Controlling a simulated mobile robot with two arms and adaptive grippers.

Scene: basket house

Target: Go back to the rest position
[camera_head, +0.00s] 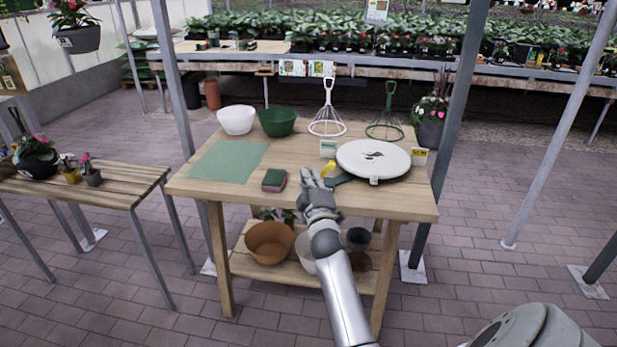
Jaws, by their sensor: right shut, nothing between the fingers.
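My right gripper (309,178) is over the front part of the wooden table (225,199), its fingers together and empty. My arm reaches up to it from the bottom of the picture. A sponge (274,180), green and dark red, lies just left of the gripper. A yellow and dark green item (328,170) shows just right of the fingers, partly hidden by the gripper. I cannot tell if the gripper touches the table. My left gripper is not in view.
A green mat (228,161), a white bowl (236,120), a green bowl (277,122), a white whisk-like stand (327,125), a green one (385,128) and a round white device (373,159) are on the table. Pots (269,243) stand on its lower shelf. A plant bench (90,190) is left.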

